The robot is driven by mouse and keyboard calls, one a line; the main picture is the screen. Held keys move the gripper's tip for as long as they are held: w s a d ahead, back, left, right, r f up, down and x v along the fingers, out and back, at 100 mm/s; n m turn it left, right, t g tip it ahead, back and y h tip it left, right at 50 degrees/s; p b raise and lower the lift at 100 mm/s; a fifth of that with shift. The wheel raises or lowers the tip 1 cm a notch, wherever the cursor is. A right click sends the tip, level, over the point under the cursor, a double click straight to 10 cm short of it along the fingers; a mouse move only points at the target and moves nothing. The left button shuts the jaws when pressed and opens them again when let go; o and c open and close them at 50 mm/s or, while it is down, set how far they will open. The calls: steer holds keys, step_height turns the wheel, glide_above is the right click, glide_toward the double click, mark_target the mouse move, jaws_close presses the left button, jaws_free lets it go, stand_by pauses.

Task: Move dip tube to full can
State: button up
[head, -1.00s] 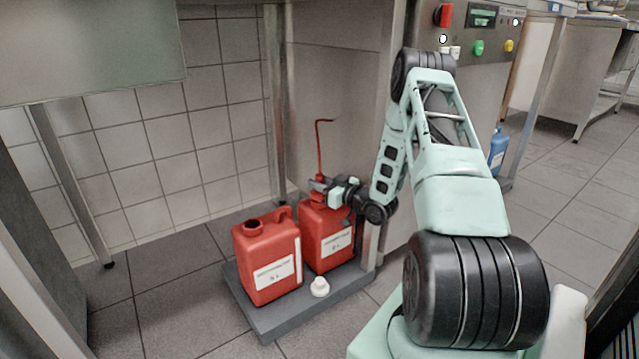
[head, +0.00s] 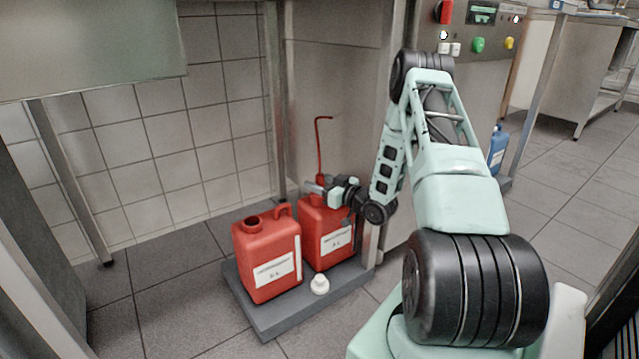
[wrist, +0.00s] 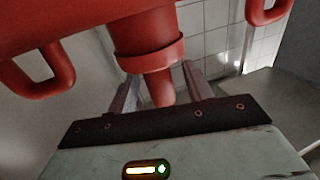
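The red dip tube (head: 320,148) stands upright in the neck of the right red can (head: 325,240), with its bent end at the top. The left red can (head: 268,262) has an open neck with nothing in it. My gripper (head: 316,187) is at the neck of the right can, by the lower part of the tube. In the wrist view, the stepped red fitting of the dip tube (wrist: 152,60) is between my two fingers, with gaps visible on both sides. The fill level of either can is not visible.
Both cans stand on a low grey platform (head: 262,318). A white cap (head: 320,284) lies on it in front of the cans. A metal leg and panel are close behind and right of the right can. A table top (head: 90,50) overhangs at upper left. A blue can (head: 497,150) stands farther right.

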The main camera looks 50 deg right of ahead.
steer(key=s+p, duration=0.7)
steer(key=s, duration=1)
steer(key=shift+s+d, duration=0.2)
steer(key=shift+d, duration=0.05)
